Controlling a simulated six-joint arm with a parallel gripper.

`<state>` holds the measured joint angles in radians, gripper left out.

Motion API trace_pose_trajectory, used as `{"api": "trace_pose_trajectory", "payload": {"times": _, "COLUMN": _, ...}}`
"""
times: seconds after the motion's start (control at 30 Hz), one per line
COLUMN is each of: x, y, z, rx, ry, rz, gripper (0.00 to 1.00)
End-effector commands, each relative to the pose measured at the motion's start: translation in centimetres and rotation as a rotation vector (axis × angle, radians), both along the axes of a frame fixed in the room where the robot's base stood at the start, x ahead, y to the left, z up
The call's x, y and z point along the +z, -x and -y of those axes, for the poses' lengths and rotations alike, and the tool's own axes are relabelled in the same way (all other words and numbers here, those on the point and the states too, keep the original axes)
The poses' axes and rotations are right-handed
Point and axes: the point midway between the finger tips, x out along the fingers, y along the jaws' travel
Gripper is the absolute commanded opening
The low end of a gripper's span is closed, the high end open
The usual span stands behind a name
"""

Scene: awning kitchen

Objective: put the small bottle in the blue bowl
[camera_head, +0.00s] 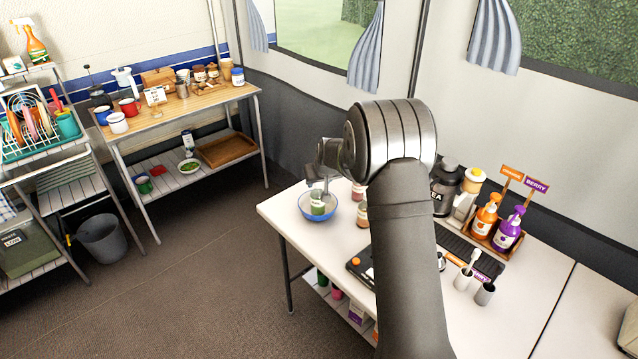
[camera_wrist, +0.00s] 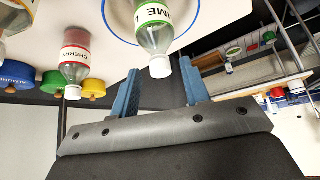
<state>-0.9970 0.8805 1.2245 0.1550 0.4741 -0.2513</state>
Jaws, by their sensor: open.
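The blue bowl (camera_head: 331,217) stands near the far left corner of the white table. A small clear bottle (camera_head: 317,208) with a green label appears to be upright inside it. In the wrist view this bottle (camera_wrist: 154,38) has a white cap and a green label reading "LIME", partly cut off. The bowl's blue rim (camera_wrist: 197,14) shows behind it. My gripper (camera_head: 318,186) is just above the bottle and bowl. In the wrist view my gripper (camera_wrist: 161,93) has its blue fingers apart, with nothing between them; the bottle's cap is just beyond the fingertips.
A red-labelled cherry bottle (camera_wrist: 75,52) stands close beside the bowl. Another small bottle (camera_head: 362,215) is nearer my arm. A tea canister (camera_head: 446,185), an orange pump bottle (camera_head: 485,218) and a purple one (camera_head: 508,232) stand farther right. The table's left front corner (camera_head: 285,218) is clear.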

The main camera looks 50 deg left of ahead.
Motion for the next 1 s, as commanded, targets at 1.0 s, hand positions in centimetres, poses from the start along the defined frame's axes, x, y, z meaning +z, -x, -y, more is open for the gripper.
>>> {"api": "trace_pose_trajectory", "payload": {"times": 1.0, "x": 9.1, "y": 2.5, "z": 5.3, "rx": 0.000, "ry": 0.000, "rz": 0.000, "gripper": 0.42}}
